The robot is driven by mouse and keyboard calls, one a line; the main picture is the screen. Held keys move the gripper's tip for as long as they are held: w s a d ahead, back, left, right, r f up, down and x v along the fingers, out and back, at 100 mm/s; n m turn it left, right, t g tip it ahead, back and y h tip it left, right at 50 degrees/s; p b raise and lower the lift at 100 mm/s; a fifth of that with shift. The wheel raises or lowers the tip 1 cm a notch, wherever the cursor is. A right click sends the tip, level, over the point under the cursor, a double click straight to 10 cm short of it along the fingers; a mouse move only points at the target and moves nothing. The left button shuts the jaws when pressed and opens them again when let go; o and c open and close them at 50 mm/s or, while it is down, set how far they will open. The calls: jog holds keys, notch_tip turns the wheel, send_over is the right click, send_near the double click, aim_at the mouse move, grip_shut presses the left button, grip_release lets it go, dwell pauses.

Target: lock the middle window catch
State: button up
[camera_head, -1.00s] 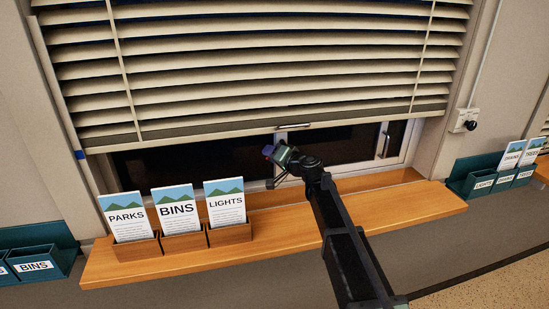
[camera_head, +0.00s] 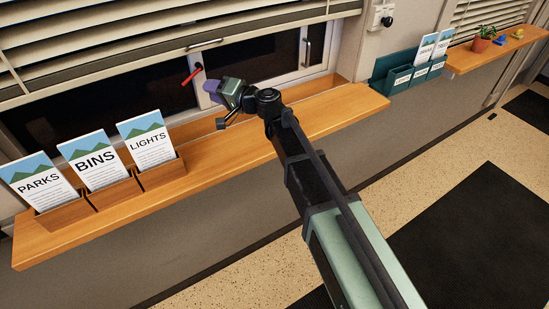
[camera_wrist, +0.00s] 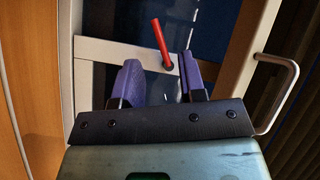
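The window catch is a red lever (camera_head: 191,76) on a dark pivot at the pale window post, below the blind. It is tilted, with its free end down and left in the head view. The wrist view shows the red lever (camera_wrist: 161,42) beyond the gap between my fingers, its pivot near the right fingertip. My gripper (camera_head: 213,90) is just right of and below the catch in the head view. Its purple fingers (camera_wrist: 160,75) are apart with nothing between them. I cannot tell the exact depth gap; no contact is visible.
The raised blind (camera_head: 130,40) hangs just above. A wooden sill (camera_head: 225,150) runs below my gripper, with a leaflet holder (camera_head: 118,190) at left. A teal rack (camera_head: 405,75) hangs further right.

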jog(key=s+d+f+n+g+h, duration=0.1)
jog(key=s+d+f+g+h, duration=0.2)
jog(key=s+d+f+h, duration=0.2)
jog(key=s+d+f+n+g+h+p, duration=0.1)
jog(key=s+d+f+h, duration=0.4)
jog(key=d, duration=0.7)
jog(key=s+f+g, duration=0.1)
jog(key=s+f, duration=0.1)
jog(key=s, duration=0.1)
jog(key=shift+d+f+n+g, duration=0.25)
jog(key=shift+f+n+g, duration=0.15)
